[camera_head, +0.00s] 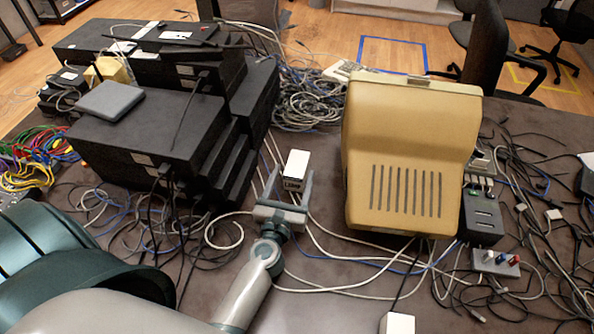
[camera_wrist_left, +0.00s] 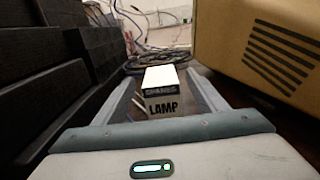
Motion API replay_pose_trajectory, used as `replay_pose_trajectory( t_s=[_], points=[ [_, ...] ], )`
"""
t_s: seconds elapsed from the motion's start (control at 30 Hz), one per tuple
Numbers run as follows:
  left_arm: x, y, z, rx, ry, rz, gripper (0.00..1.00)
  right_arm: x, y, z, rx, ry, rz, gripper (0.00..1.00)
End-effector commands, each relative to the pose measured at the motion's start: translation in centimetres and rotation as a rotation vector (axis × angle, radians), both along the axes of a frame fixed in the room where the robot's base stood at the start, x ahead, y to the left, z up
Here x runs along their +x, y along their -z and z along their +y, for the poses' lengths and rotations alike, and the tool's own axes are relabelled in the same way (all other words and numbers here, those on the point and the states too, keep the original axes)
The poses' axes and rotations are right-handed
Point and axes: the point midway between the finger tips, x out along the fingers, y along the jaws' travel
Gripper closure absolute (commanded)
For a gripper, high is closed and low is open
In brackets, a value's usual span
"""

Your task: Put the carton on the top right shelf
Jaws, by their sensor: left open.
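The carton (camera_head: 295,170) is a small white box with a dark printed band, standing on the table between the black equipment stack and the beige monitor. In the left wrist view the carton (camera_wrist_left: 162,90) shows the word LAMP on its near face. My left gripper (camera_head: 287,187) is open, with one finger on each side of the carton. In the left wrist view its fingers (camera_wrist_left: 163,92) flank the box, with a gap seen at the left; contact cannot be told. My right gripper is not in view.
The black equipment stack (camera_head: 165,125) stands close on the left. The beige monitor (camera_head: 410,150) stands close on the right. Loose cables (camera_head: 310,100) lie behind the carton and around the gripper. Another white box (camera_head: 397,323) is at the bottom edge.

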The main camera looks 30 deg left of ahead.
Motion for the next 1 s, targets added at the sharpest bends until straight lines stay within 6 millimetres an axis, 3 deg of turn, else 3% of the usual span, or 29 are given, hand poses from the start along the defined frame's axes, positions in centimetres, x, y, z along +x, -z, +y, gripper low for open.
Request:
replay_pose_trajectory(
  t_s=[0.27,0.6,1.0],
  points=[
    [1.4,0.0,0.3,0.001,0.0,-0.002,0.34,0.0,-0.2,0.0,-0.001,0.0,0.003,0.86],
    [4.9,0.3,1.3,0.001,0.0,-0.001,0.34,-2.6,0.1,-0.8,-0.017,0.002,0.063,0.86],
    [5.0,0.4,1.3,0.0,0.0,0.0,0.34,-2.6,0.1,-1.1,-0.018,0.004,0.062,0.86]
  ],
)
